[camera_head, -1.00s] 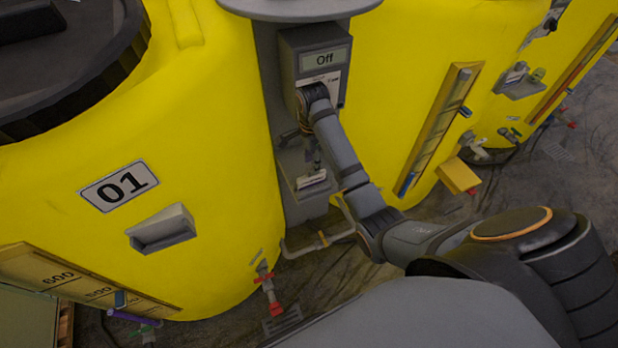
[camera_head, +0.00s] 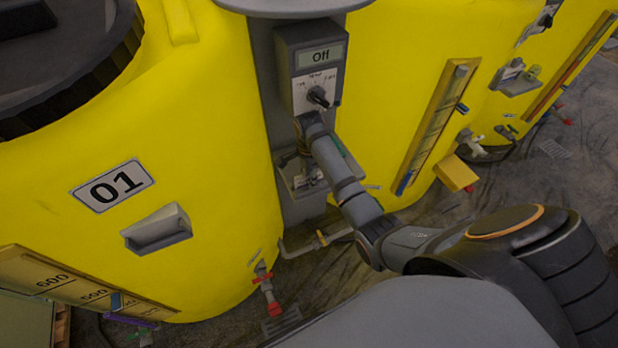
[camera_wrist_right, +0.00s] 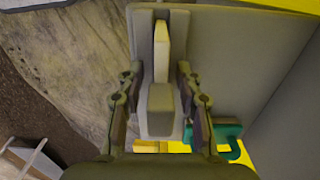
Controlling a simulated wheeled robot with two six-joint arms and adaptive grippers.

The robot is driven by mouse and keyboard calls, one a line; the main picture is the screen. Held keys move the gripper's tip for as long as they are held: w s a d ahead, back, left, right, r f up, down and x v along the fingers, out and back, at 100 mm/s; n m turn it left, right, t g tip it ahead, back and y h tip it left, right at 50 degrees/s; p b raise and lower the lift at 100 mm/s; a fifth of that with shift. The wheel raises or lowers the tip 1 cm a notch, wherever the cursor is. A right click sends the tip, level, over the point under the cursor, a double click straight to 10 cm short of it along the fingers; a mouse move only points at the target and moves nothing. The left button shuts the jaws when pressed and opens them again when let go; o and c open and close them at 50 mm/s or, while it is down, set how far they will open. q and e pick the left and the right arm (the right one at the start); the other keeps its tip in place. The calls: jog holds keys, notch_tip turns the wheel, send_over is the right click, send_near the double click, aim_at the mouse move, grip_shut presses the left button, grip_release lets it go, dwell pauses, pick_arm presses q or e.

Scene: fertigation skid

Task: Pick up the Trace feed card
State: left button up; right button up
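A pale upright card-like piece (camera_wrist_right: 163,45), probably the Trace feed card, stands in a grey holder (camera_wrist_right: 143,38) in the right wrist view. Its lettering cannot be read. My right gripper (camera_wrist_right: 159,78) is open, with one finger on each side of the holder and a grey block in front of the card. I cannot tell whether the fingers touch it. In the head view my right gripper (camera_head: 303,166) is low on the grey column, at a small shelf (camera_head: 290,187), partly hidden by my arm. My left gripper is out of view.
A control box (camera_head: 312,70) reading "Off", with a black knob (camera_head: 317,97), sits above my right gripper. Yellow tanks (camera_head: 210,90) flank the column closely. Pipes and a red valve (camera_head: 274,308) are below. A teal handle (camera_wrist_right: 228,136) shows in the wrist view.

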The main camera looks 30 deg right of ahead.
grip_shut()
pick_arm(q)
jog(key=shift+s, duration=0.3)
pick_arm(e)
jog(key=shift+r, duration=0.5)
pick_arm(q)
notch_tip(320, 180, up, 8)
jog(key=p, duration=0.8)
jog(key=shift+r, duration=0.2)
pick_arm(e)
jog(key=s+a+r, duration=0.2)
jog(key=s+r, duration=0.4)
jog(key=s+a+r, duration=0.3)
jog(key=s+r, duration=0.3)
jog(key=s, duration=0.1)
jog(key=shift+a, duration=0.25)
